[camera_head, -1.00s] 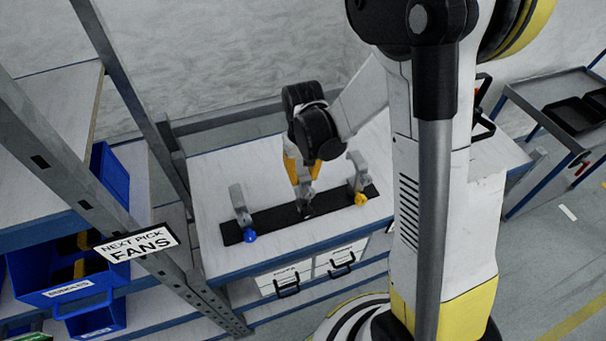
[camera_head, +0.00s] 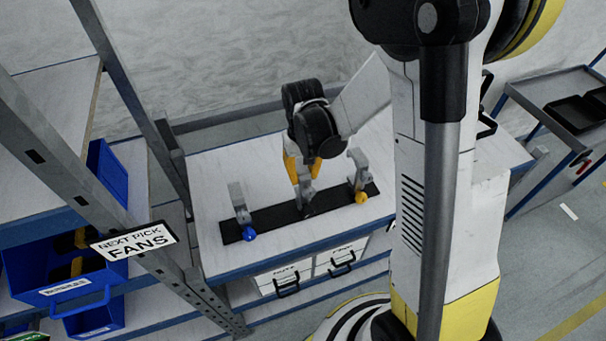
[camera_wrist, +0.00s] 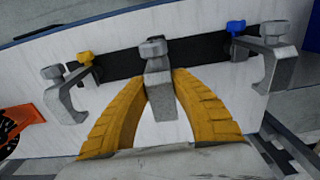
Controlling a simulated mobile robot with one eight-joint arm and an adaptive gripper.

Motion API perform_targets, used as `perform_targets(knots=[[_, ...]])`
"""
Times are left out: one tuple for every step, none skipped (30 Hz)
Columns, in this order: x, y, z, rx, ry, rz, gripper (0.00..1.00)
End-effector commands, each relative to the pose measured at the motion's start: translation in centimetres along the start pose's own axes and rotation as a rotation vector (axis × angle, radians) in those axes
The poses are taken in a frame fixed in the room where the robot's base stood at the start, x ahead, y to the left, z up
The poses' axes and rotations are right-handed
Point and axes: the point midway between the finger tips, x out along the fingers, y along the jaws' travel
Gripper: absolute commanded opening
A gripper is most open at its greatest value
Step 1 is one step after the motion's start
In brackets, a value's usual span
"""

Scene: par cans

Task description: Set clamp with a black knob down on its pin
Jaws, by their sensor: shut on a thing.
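The grey clamp with a black knob (camera_head: 306,193) is at the middle of a black strip (camera_head: 274,217) on the white bench top. My gripper (camera_head: 302,178) has its orange fingers shut on this clamp from above. In the wrist view my gripper (camera_wrist: 159,82) has a finger on each side of the grey clamp body (camera_wrist: 159,92). The clamp looks roughly upright over the strip. Its black knob blends with the strip. Its pin is hidden, and I cannot tell whether the clamp is fully seated.
A clamp with a blue knob (camera_head: 248,234) stands at the strip's left end, and one with a yellow knob (camera_head: 361,197) at its right end. Both are close to my gripper. A rack upright (camera_head: 165,150) and blue bins (camera_head: 70,275) are on the left. Bare bench lies behind the strip.

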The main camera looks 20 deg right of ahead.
Motion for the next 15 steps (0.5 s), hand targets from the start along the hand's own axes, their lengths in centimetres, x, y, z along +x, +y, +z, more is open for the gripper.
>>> perform_targets(knots=[[-0.02,0.0,0.0,0.0,0.0,0.0,0.0],[-0.02,0.0,0.0,0.0,0.0,0.0,0.0],[-0.01,0.0,0.0,0.0,0.0,0.0,0.0],[0.01,0.0,0.0,0.0,0.0,0.0,0.0],[0.04,0.0,0.0,0.0,0.0,0.0,0.0],[0.1,0.0,0.0,0.0,0.0,0.0,0.0],[0.15,0.0,0.0,0.0,0.0,0.0,0.0],[0.22,0.0,0.0,0.0,0.0,0.0,0.0],[0.32,0.0,0.0,0.0,0.0,0.0,0.0],[0.4,0.0,0.0,0.0,0.0,0.0,0.0],[0.48,0.0,0.0,0.0,0.0,0.0,0.0],[0.59,0.0,0.0,0.0,0.0,0.0,0.0],[0.67,0.0,0.0,0.0,0.0,0.0,0.0],[0.74,0.0,0.0,0.0,0.0,0.0,0.0],[0.84,0.0,0.0,0.0,0.0,0.0,0.0]])
